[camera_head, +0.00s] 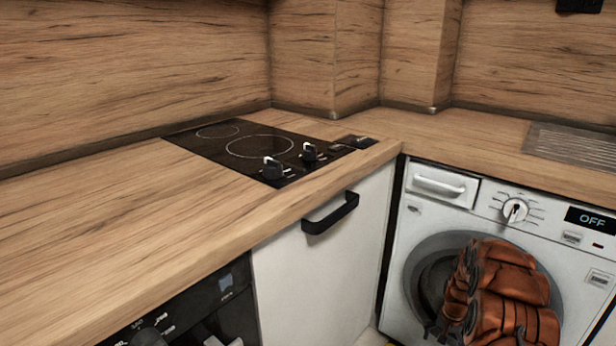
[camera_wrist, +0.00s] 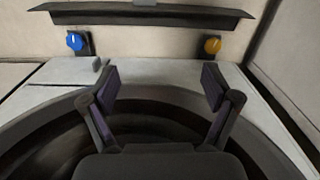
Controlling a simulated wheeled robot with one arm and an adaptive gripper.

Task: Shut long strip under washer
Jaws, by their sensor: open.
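The washer (camera_head: 428,207) is white with a round door and stands at the right in the head view. My orange arm covers much of its door, and its lower edge is out of frame. The wrist view shows a long dark strip (camera_wrist: 150,17) running across the top, beyond my fingertips. I cannot tell for sure how far it is swung open. My gripper (camera_wrist: 160,82) is open and empty, apart from the strip, above a pale surface and a dark round ring.
A blue knob (camera_wrist: 76,42) and an orange knob (camera_wrist: 212,46) sit just below the strip. A pale panel (camera_wrist: 295,45) rises at the right. In the head view, a wooden worktop (camera_head: 110,235) holds a black hob (camera_head: 235,142); a white cupboard (camera_head: 320,265) stands left of the washer.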

